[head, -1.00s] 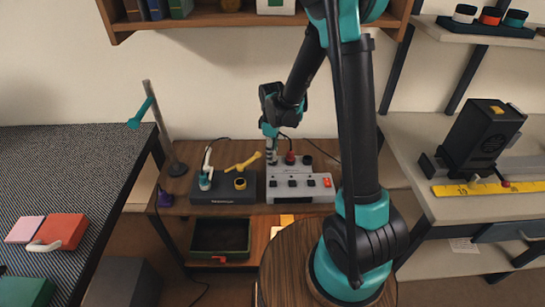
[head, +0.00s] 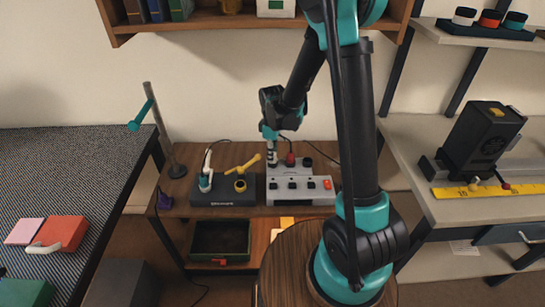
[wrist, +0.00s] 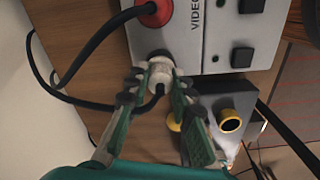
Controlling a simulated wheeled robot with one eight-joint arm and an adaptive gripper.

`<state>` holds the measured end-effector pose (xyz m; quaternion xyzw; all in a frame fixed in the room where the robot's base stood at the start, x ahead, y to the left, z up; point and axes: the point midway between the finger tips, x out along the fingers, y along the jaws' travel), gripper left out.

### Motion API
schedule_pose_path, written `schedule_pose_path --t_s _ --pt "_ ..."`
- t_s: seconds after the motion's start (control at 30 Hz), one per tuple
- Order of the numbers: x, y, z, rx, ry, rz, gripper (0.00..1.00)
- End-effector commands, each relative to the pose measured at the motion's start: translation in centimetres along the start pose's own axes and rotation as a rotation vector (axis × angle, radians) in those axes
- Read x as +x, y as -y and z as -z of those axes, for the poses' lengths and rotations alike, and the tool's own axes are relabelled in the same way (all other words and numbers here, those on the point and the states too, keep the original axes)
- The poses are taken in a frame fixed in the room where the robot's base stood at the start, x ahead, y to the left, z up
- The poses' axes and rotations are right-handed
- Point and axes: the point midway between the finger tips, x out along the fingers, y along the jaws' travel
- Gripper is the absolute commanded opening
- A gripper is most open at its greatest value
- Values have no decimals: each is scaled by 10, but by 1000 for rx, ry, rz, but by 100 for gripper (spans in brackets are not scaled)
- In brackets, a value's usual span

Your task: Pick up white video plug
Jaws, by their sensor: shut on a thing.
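The white video plug (wrist: 160,72) sits upright at the edge of a light grey box (wrist: 213,40) marked "VIDEO" in the wrist view, with a black cable running from it. My gripper (wrist: 156,84) is shut on the plug, one green-and-grey finger on each side. The plug appears still at its socket; the socket itself is hidden. In the head view, my gripper (head: 271,155) reaches down to the back left of the grey box (head: 310,194), where the fingers mostly hide the plug.
A red plug (wrist: 152,12) with a black cable stands close beside the white one. A dark box (head: 223,199) with a white plug and a yellow part stands left of the grey box. A dark tray (head: 195,240) lies on the lower shelf.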

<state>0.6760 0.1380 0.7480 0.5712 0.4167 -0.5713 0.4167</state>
Motion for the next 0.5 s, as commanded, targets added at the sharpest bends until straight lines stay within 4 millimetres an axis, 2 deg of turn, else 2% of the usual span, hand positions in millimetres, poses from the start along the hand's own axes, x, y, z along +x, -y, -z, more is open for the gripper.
schedule_pose_path --t_s 0.27,0.5 --pt "-17 0 0 0 0 0 0" --pt "-50 0 0 0 0 0 0"
